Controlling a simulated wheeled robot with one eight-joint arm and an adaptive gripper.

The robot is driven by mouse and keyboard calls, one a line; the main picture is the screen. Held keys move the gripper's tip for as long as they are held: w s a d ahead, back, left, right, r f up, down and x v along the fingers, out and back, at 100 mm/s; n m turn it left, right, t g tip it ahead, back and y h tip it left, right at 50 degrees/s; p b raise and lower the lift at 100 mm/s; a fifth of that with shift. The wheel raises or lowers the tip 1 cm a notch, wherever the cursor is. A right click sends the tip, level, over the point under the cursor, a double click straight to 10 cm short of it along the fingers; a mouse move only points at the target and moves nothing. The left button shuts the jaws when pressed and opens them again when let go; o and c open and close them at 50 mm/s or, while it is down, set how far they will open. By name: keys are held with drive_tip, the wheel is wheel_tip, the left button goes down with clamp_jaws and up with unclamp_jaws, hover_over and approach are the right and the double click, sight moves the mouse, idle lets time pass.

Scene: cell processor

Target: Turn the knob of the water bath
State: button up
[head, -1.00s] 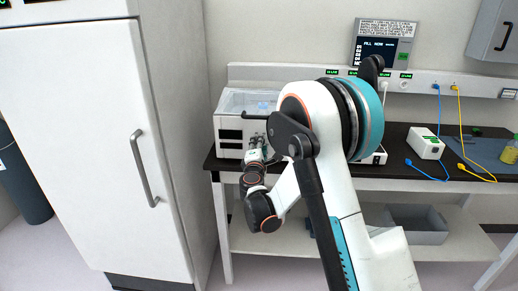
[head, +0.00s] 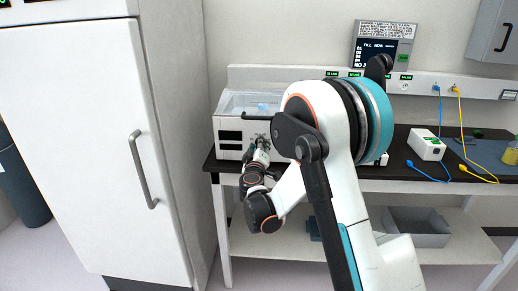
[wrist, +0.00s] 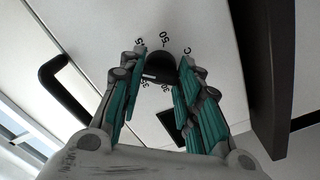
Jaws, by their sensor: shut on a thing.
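The water bath (head: 229,129) is a white box with a clear top on the dark bench, left of my arm in the head view. Its black round knob (wrist: 162,66) shows in the wrist view on the white front panel, with printed numbers around it and a white mark on its lower side. My gripper (wrist: 162,75) has its teal-padded fingers on both sides of the knob and is shut on it. In the head view my gripper (head: 261,146) is at the front of the bath, and the knob is largely hidden by it.
A tall white cabinet (head: 95,150) with a metal handle stands close on the left. A black handle (wrist: 62,85) and a dark bar (wrist: 268,70) flank the fingers in the wrist view. A white box (head: 426,146) and cables lie on the bench to the right.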

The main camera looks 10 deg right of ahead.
drive_tip(key=m, duration=0.7)
drive_tip(key=shift+b, duration=0.3)
drive_tip(key=shift+f, duration=0.1)
idle(0.3)
drive_tip(key=o, duration=1.1)
drive_tip(key=shift+s, duration=0.15)
drive_tip(key=v, duration=1.1)
drive_tip(key=shift+s+a, duration=0.1)
drive_tip(key=shift+s, duration=0.25)
